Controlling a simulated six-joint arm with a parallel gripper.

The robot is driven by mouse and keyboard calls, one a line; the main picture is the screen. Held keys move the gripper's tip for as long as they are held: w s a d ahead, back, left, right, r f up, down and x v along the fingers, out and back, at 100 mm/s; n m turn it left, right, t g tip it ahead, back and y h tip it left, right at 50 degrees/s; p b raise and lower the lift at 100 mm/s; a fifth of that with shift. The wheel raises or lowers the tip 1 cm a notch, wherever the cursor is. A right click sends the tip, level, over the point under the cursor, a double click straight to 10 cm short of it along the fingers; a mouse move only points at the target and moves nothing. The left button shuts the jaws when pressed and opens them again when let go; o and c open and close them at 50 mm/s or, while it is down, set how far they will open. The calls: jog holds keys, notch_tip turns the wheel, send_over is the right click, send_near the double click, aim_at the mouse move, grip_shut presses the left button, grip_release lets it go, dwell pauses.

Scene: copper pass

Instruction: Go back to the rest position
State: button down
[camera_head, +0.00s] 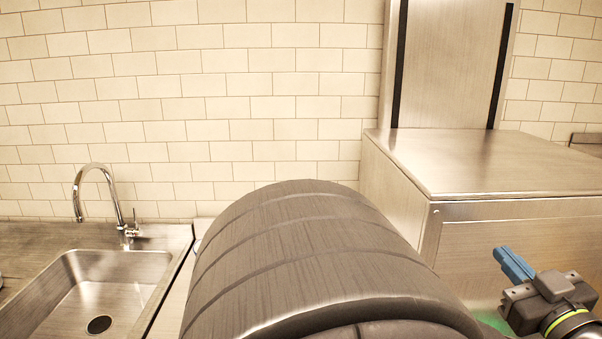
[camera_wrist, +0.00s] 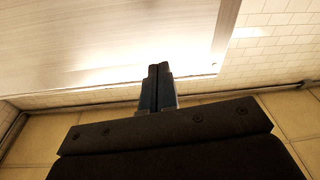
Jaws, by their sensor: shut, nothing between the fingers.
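My gripper (camera_head: 512,262) shows at the lower right of the head view, in front of the steel cabinet, with blue fingers pointing up and to the left. In the wrist view my gripper (camera_wrist: 153,72) has its two dark fingers together, with nothing between them. It holds nothing and appears apart from the surfaces around it.
A steel cabinet (camera_head: 480,165) with a tall back panel stands at the right. A sink (camera_head: 110,280) with a curved tap (camera_head: 100,170) is at the left. A large dark ribbed rounded form (camera_head: 310,260) fills the lower middle. A tiled wall (camera_head: 200,100) closes the back.

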notch_tip(320, 180, up, 11)
dwell(0.4)
